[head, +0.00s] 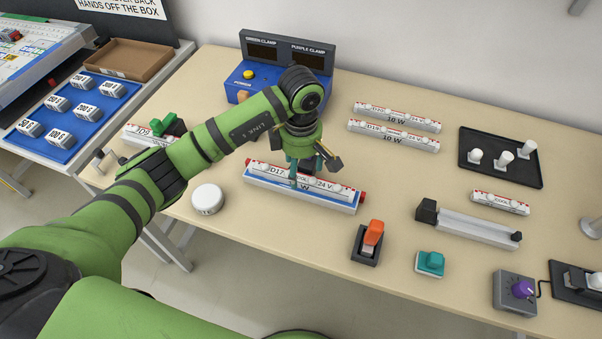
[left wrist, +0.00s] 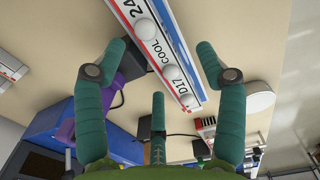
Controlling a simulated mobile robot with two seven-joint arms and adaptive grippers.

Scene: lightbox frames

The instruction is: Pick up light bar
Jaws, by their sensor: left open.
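A white light bar marked D17, COOL and 24 V (head: 335,190), with round white lenses and red-marked ends, lies on the table in a long holder with a blue front edge (head: 270,193). My left gripper (head: 305,168) is over the middle of this bar, partly hiding it. In the left wrist view the left gripper (left wrist: 162,48) has its fingers spread and empty, with the light bar (left wrist: 160,50) showing between them. Whether a finger touches the bar is unclear. My right gripper is not in view.
Two 10 W bars (head: 397,117) lie behind to the right. A blue clamp box (head: 243,82) stands behind my gripper. A white round puck (head: 208,199), an orange switch (head: 373,233), a teal button (head: 431,262) and a black tray (head: 475,165) surround the area.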

